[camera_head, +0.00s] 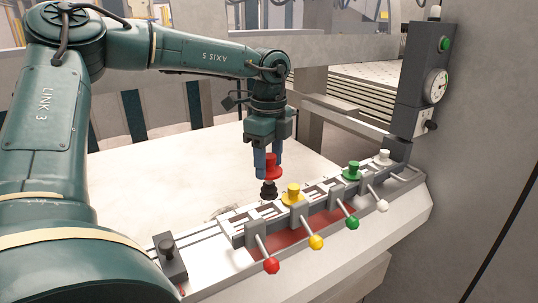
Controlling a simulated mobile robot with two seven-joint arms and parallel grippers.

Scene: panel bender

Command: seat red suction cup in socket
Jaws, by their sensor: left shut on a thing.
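My left gripper (267,163) points down and is shut on the red suction cup (272,167). Its blue fingers stand at the cup's sides, and a dark lower part (269,190) shows beneath the red. My right gripper is not in view.
A yellow cup (293,193), a green cup (352,172) and a white cup (384,157) stand along the rail to the right. Yellow, green and white lever knobs stick out in front. A grey post with a gauge (436,86) rises at the right end. A pale sheet (140,190) lies behind.

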